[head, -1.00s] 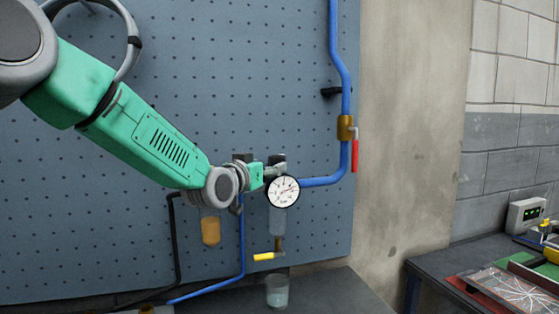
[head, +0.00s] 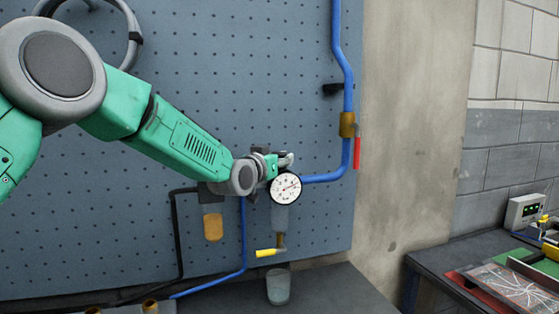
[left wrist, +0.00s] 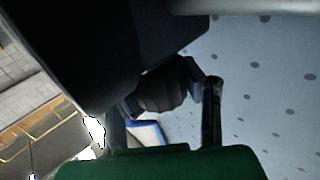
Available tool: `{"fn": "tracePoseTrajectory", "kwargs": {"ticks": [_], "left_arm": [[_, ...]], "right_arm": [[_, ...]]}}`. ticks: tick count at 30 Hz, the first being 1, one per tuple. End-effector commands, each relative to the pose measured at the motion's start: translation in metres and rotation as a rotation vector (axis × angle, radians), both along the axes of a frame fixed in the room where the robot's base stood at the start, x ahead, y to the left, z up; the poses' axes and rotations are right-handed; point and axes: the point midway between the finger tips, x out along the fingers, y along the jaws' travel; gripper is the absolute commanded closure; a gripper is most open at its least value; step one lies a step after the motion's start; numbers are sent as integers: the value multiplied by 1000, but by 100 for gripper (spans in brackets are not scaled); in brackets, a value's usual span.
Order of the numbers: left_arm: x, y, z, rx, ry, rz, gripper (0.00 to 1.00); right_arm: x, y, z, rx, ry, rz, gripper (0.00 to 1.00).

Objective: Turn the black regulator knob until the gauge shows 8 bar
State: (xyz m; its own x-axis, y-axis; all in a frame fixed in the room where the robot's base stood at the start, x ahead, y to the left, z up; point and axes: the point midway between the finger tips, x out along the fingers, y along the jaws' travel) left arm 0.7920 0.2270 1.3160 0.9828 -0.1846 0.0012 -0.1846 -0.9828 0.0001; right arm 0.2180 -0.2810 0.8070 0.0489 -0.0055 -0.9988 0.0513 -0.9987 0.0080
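The black regulator knob (left wrist: 163,88) sits between the two fingers of my left gripper (left wrist: 162,92) in the left wrist view. The right finger's pad lies against its side; the left finger is partly covered by a large dark shape. In the head view my left gripper (head: 286,160) is just above the round white gauge (head: 285,187), with the knob mostly hidden behind the fingers. The gauge's needle points towards the right side of the dial, but the numbers are too small to read. My right gripper is not in view.
A blue pipe (head: 347,80) with a brass valve and red handle (head: 357,153) runs right of the gauge. A yellow lever (head: 266,253) and a cup (head: 278,286) are below, an amber bowl (head: 213,227) left. The perforated panel (head: 240,60) stands behind.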

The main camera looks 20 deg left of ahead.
Motion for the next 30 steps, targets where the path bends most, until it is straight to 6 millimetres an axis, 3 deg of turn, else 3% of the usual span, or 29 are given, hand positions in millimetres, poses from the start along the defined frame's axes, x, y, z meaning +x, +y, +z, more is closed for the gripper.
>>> {"fn": "tracePoseTrajectory", "kwargs": {"ticks": [14,30], "left_arm": [[0,-1,-2,5,5,141,94],[0,-1,0,4,7,460,94]], "right_arm": [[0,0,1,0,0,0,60],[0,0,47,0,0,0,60]]}}
